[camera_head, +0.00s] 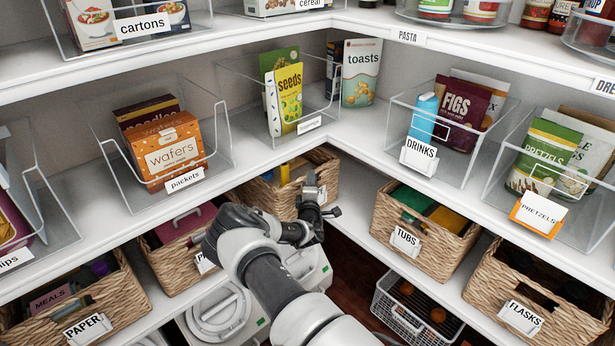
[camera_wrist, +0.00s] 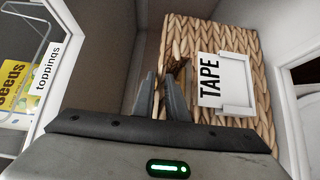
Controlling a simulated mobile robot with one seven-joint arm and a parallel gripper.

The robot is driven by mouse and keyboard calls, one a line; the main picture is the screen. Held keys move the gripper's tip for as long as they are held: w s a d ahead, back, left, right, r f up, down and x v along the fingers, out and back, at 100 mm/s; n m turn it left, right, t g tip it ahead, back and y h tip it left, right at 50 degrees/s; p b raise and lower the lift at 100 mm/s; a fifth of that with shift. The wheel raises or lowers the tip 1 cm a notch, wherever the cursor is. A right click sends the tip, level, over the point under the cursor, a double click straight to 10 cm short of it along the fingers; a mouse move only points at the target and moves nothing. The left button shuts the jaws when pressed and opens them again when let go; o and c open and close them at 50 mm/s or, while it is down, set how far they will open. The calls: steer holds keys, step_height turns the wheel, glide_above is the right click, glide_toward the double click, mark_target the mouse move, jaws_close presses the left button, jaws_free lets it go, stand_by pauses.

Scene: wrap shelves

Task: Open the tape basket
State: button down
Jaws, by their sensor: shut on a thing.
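The tape basket (camera_wrist: 262,90) is woven wicker with a white label holder (camera_wrist: 238,82) reading TAPE. In the wrist view it fills the right half, seen turned on its side. In the head view the basket (camera_head: 263,197) sits in the shelf corner, its label hidden behind my arm. My gripper (camera_wrist: 163,92) is shut on the basket's wicker front, beside the label and close to a dark handle opening (camera_wrist: 178,62). In the head view my gripper (camera_head: 311,190) is at the front of the basket, and the fingertips are hard to make out. Yellow items (camera_head: 285,173) show inside the basket.
A wicker basket (camera_head: 160,262) stands to the left and the TUBS basket (camera_head: 385,215) to the right on the same shelf level. Clear bins with seeds (camera_head: 286,98) and wafers (camera_head: 172,152) stand on the shelf above. A wire basket (camera_head: 405,312) is below.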

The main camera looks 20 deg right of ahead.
steer(key=s+d+p, duration=0.1)
steer(key=s+d, duration=0.1)
steer(key=s, duration=0.6)
steer(key=s+d+p, duration=0.2)
steer(key=s+d, duration=0.1)
steer(key=s, duration=0.5)
steer(key=shift+d, duration=0.35)
steer(key=c, duration=1.8)
jaws_free()
steer(key=shift+o, duration=0.2)
steer(key=shift+s, duration=0.1)
steer(key=p+v, duration=0.2)
steer(key=v, duration=1.5)
steer(key=shift+s+a, duration=0.1)
steer(key=shift+a, duration=0.05)
